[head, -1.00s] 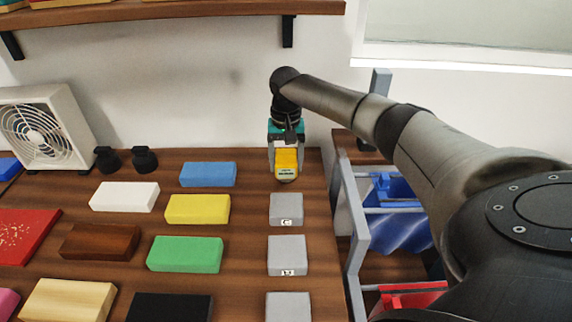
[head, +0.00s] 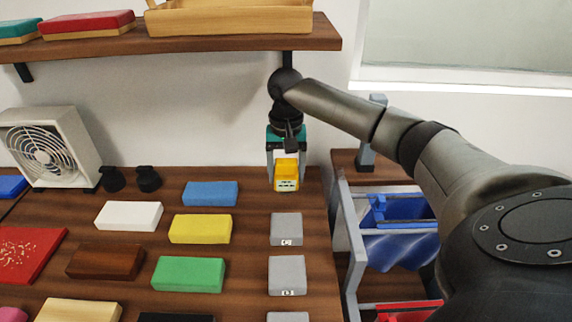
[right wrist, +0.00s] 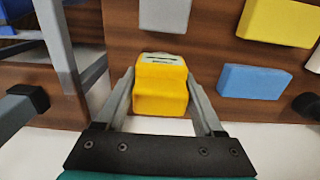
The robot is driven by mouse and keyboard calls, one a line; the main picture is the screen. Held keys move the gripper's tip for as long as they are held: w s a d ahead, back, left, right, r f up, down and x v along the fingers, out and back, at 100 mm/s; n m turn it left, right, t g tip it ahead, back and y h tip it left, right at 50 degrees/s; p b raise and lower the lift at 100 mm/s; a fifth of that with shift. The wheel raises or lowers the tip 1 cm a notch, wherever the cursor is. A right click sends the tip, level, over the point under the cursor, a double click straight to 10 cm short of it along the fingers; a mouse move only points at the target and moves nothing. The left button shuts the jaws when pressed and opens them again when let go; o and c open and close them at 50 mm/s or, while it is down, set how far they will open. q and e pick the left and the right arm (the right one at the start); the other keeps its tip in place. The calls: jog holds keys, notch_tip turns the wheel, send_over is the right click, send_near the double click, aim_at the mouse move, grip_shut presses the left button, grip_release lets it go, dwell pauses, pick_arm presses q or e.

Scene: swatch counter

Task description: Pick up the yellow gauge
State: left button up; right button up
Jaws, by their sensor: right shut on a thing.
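The yellow gauge (head: 287,171) is a small yellow block with a pale, marked face. My right gripper (head: 286,174) is shut on it, one finger on each side, near the back right of the counter by the wall. In the right wrist view the gauge (right wrist: 161,87) sits between the two grey fingers (right wrist: 160,95). The gauge looks raised above the counter, though the height is hard to judge. My left gripper is not in view.
Grey blocks (head: 286,229) stand in a column in front of the gauge. Coloured blocks, including a yellow one (head: 200,229) and a blue one (head: 210,193), lie to the left. A rack with blue bins (head: 400,212) stands right. A shelf (head: 190,40) hangs above.

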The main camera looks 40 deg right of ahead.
jog(key=s+a+p, duration=0.2)
jog(key=s+a, duration=0.8)
jog(key=s, duration=0.2)
jog(key=shift+p, duration=0.3)
